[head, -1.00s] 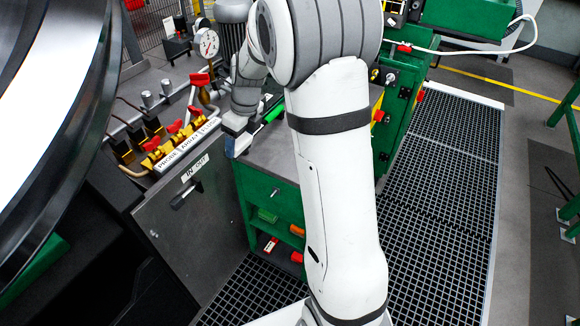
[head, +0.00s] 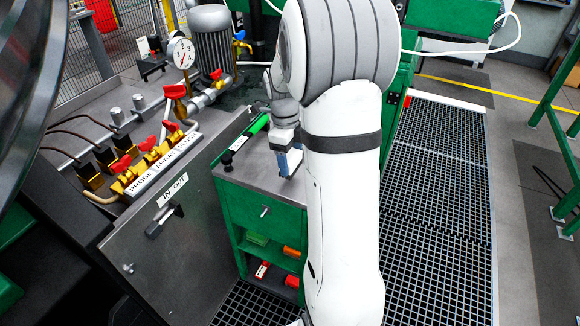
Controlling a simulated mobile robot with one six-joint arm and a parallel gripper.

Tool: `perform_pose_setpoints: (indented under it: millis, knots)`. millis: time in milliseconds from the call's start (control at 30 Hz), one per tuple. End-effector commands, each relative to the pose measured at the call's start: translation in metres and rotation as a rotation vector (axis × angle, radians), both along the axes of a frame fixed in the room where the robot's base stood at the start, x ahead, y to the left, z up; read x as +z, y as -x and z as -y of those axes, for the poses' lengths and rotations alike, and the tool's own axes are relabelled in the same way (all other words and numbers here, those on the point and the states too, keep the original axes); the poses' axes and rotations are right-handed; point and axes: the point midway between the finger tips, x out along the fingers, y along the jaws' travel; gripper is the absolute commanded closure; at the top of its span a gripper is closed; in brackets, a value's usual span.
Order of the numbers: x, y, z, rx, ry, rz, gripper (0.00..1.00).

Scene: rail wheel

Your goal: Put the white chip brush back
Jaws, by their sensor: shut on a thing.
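My gripper (head: 289,162) points down over the grey top of the green cabinet (head: 258,180), near its right side and partly behind my white arm. Its blue-grey end is small in the picture. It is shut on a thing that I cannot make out. I cannot pick out the white chip brush anywhere in view; my arm and gripper hide part of the cabinet top. A green-handled tool with a black end (head: 255,128) lies along the left edge of the cabinet top, left of my gripper.
Left of the cabinet stands a grey bench with red-handled brass valves (head: 150,158), a pressure gauge (head: 181,53) and a grey motor (head: 212,40). Orange and red items (head: 291,252) sit in the cabinet's open shelves. The floor grating (head: 440,190) on the right is clear.

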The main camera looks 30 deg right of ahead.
Motion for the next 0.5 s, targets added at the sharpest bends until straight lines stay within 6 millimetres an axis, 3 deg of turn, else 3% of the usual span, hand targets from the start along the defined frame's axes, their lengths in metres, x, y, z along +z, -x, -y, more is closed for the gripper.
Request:
perform_pose_setpoints:
  millis: [200, 400, 433, 500]
  knots:
    - [-0.031, 0.000, -0.002, 0.004, -0.002, -0.004, 0.68]
    - [-0.033, 0.000, -0.002, 0.004, 0.000, 0.000, 0.68]
    - [-0.033, 0.000, -0.002, 0.004, 0.000, 0.000, 0.31]
    - [-0.033, 0.000, -0.002, 0.004, 0.000, 0.000, 0.25]
